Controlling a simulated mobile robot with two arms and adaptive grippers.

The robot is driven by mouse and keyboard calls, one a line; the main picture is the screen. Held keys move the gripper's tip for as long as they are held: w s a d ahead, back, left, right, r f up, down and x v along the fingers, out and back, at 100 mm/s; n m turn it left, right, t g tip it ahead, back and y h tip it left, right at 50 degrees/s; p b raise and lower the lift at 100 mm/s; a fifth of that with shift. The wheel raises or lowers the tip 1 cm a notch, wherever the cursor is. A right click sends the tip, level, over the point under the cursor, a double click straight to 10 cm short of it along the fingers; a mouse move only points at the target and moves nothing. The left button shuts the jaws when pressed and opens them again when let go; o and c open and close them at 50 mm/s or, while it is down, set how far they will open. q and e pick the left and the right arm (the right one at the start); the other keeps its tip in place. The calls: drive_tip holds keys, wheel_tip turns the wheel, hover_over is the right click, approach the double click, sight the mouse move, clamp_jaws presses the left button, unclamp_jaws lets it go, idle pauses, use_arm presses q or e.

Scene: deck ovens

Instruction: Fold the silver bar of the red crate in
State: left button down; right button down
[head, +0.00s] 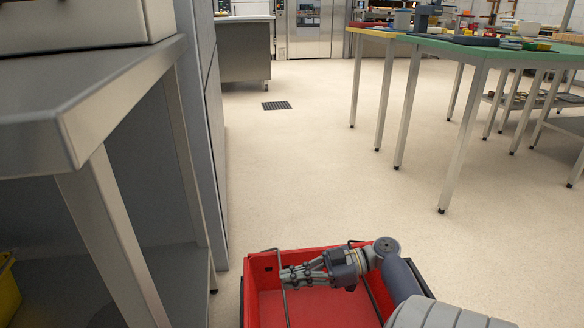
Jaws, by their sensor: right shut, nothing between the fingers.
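The red crate (262,270) is at the bottom middle of the head view, and its near part is cut off by the frame edge. A thin silver bar (284,304) runs along the crate's left part, over the opening, and bends at its far end by the far left corner. My right gripper (285,276) is over the crate, pointing left, shut and empty. Its fingertips are at the silver bar; I cannot tell whether they touch it. A second thin bar (371,297) shows on the crate's right side, partly behind my right arm. My left gripper is out of view.
A steel table (120,82) with a lower shelf stands close on the left. A green-topped table (480,52) with items on it is at the back right. The pale floor (310,165) between them is clear, with a dark drain grate (276,105).

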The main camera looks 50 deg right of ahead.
wheel_tip(320, 180, up, 6)
drive_tip(key=shift+w+a+r, duration=0.15)
drive_tip(key=shift+w+a, duration=0.05)
drive_tip(key=shift+w, duration=0.05)
idle(0.5)
